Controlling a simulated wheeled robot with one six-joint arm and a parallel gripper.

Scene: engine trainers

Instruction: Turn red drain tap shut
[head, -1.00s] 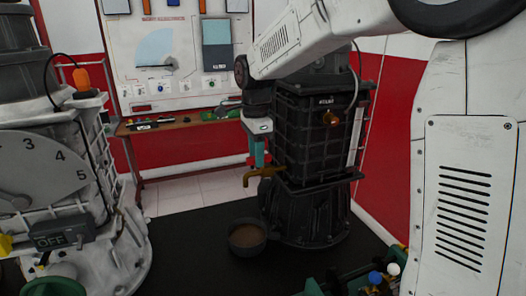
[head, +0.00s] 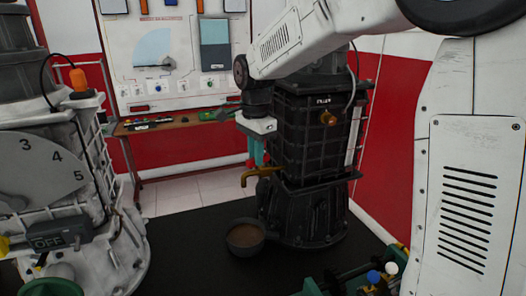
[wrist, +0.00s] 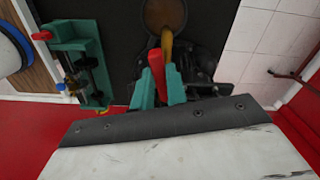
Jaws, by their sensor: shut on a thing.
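The red drain tap handle (wrist: 157,70) sits between the two teal fingers of my gripper (wrist: 161,76) in the wrist view. My gripper is shut on it. The handle lies roughly along the brass spout (wrist: 167,43), slightly to its left. In the head view my gripper (head: 258,155) is at the tap on the dark engine's lower left side, just above the brass spout (head: 259,175). Only a little red shows beside the fingers there. A round pan (head: 246,226) of brown liquid stands under the spout. I cannot tell whether liquid is flowing.
The dark engine (head: 312,135) stands close beside my gripper. A pale engine trainer (head: 75,200) with a numbered dial is at left. A green fixture (head: 340,284) is at the lower right. A bench (head: 185,122) stands behind. The black mat (head: 190,265) is clear left of the pan.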

